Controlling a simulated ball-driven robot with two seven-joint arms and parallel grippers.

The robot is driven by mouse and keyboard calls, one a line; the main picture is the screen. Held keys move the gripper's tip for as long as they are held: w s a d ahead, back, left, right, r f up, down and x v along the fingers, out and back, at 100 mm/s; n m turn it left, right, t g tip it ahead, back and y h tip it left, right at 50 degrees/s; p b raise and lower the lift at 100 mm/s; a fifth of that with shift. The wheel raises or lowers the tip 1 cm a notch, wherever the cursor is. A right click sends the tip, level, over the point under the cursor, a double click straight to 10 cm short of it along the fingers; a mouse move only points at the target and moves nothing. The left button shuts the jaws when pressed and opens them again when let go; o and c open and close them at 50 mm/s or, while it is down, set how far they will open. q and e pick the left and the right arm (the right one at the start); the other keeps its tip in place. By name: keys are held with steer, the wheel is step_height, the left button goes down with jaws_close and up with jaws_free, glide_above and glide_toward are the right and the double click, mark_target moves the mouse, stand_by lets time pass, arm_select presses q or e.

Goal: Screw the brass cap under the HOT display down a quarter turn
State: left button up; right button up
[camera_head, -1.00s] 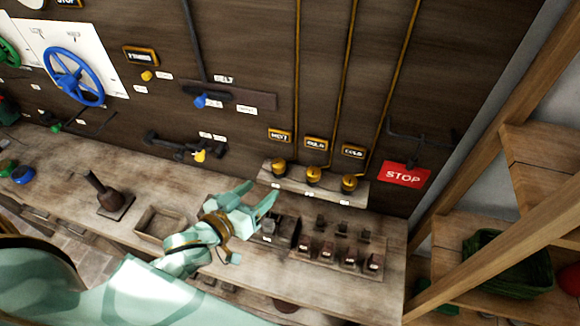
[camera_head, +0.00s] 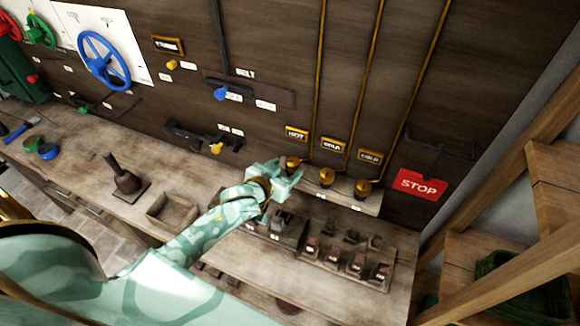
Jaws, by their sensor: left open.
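The HOT display (camera_head: 297,133) is a small framed sign on the dark plank wall, leftmost of three. Its brass cap (camera_head: 293,162) shows just below it, partly covered by my left gripper (camera_head: 289,171). The open fingers of that gripper are at the cap, seemingly on either side of it; I cannot tell whether they touch it. Two like brass caps, the middle one (camera_head: 327,176) and the right one (camera_head: 363,188), stand clear on the same ledge. My right gripper is not in view.
A red STOP sign (camera_head: 421,185) hangs right of the caps. A block with several dark switches (camera_head: 346,258) and a box (camera_head: 283,226) sit on the bench below. A wooden tray (camera_head: 172,213) lies left of my arm. Wooden shelving stands at right.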

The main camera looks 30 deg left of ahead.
mark_target(288, 162)
arm_select(q)
steer(key=shift+x, duration=1.5)
steer(key=shift+c, duration=1.3)
steer(key=c, duration=0.7)
steer(key=shift+r+m+h+p, duration=0.2)
steer(key=shift+m+h+p, duration=0.15)
steer(key=shift+m+h, duration=0.2)
steer(key=shift+c, duration=0.2)
steer(key=shift+a+m+g+h+p, duration=0.25)
steer(key=shift+m+g+h+p, duration=0.05)
steer(key=shift+m+h, duration=0.4)
steer(key=shift+w+m+h, duration=0.1)
steer(key=shift+m+h, duration=0.25)
steer(key=shift+h, duration=0.1)
steer(key=shift+w+a+f+m+g+h+b, duration=0.1)
steer(key=shift+a+f+m+g+h+b, duration=0.1)
steer(key=shift+m+g+h+b, duration=0.35)
steer(key=m+g+h+b, duration=0.1)
steer(key=m+h+b, duration=0.1)
steer(key=h, duration=0.1)
steer(key=shift+m, duration=0.25)
steer(key=shift+r+m+g+h+b, duration=0.1)
steer(key=shift+m+g+h+b, duration=0.2)
steer(key=shift+b, duration=0.15)
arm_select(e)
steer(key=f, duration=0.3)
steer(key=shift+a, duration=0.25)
